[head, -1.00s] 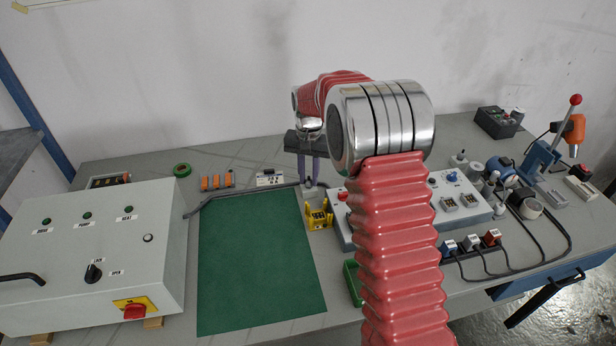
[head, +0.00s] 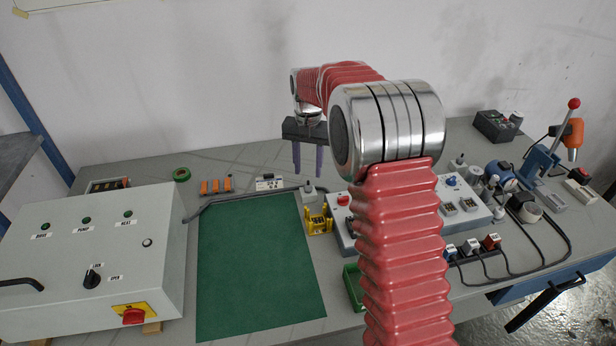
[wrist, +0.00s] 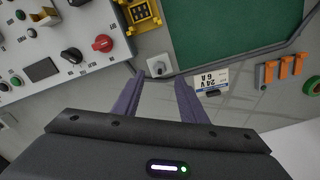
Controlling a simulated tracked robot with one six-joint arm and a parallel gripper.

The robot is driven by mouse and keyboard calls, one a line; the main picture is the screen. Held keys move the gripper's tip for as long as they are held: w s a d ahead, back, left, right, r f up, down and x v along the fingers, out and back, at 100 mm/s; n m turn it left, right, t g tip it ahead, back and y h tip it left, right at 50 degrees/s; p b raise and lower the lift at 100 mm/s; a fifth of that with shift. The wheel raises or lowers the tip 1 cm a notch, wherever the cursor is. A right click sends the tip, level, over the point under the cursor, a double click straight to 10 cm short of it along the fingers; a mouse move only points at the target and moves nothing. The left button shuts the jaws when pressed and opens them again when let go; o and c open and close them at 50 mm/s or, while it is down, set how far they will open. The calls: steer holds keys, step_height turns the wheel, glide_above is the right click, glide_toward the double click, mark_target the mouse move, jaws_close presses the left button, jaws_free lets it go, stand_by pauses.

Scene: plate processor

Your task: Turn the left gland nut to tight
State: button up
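A small grey fitting with a narrow upright top, which I take for the left gland nut (head: 309,190), stands on the bench behind the yellow holder. It also shows in the wrist view (wrist: 159,68), just beyond my fingertips and roughly between them. A dark cable (head: 245,195) runs to its base from the left. My gripper (head: 308,174) is open and empty, with its purple fingers pointing down above the nut, apart from it. In the wrist view the two fingers (wrist: 160,84) are spread. I cannot tell the nut's turn angle.
The yellow holder (head: 318,221) and the grey control panel (head: 343,232) stand close in front and to the right. A green mat (head: 255,265) lies left of them. A 24 V unit (head: 269,184) and orange clips (head: 215,186) sit to the left. A similar grey fitting (head: 458,162) stands far right.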

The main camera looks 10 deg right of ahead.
step_height(320, 180, up, 8)
stand_by(0.4)
steer(key=s+f+n, duration=0.2)
steer(key=s+f, duration=0.1)
steer(key=f, duration=0.1)
steer(key=s+r+n+t, duration=0.1)
steer(key=s+r, duration=0.3)
steer(key=s, duration=1.2)
steer(key=s+r+n+t, duration=0.2)
steer(key=s+r+t, duration=0.2)
steer(key=s, duration=1.3)
steer(key=shift+s+a+r+t, duration=0.3)
steer(key=shift+r, duration=0.3)
